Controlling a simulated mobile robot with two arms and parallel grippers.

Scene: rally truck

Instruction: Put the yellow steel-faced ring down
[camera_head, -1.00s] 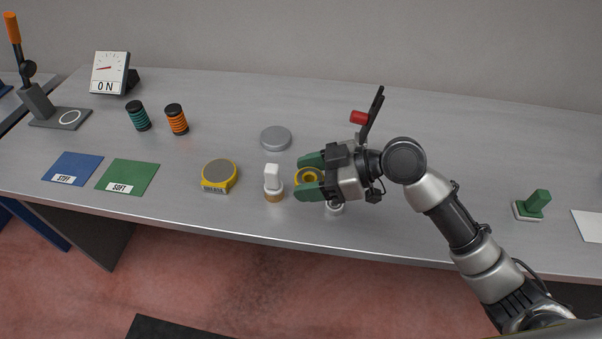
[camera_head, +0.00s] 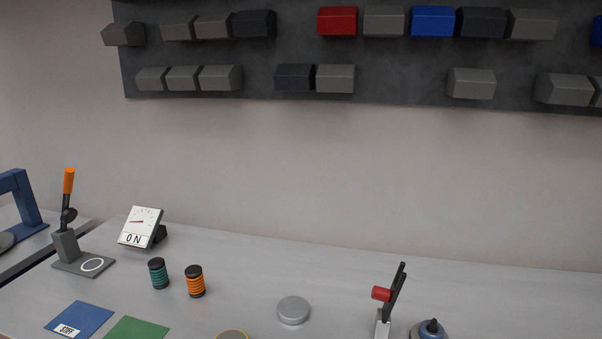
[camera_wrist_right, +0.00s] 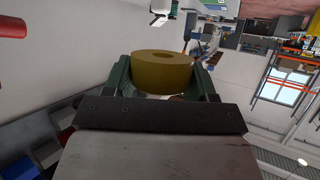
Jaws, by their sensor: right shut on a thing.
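The yellow ring (camera_wrist_right: 150,75) shows in the right wrist view between the green fingers of my right gripper (camera_wrist_right: 163,78). The gripper is shut on it, and its hole shows near the upper edge. I cannot make out a steel face on it. My right gripper is outside the head view, and the bench surface below the ring is not clear. My left gripper is not in view.
On the bench stand a dial (camera_head: 140,227), a lever press (camera_head: 67,245), teal (camera_head: 158,273) and orange (camera_head: 195,281) springs, a grey disc (camera_head: 293,310), and a red-knobbed upright tool (camera_head: 390,301). Blue (camera_head: 80,318) and green (camera_head: 137,329) mats lie front left. Wall bins (camera_head: 384,22) hang above.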

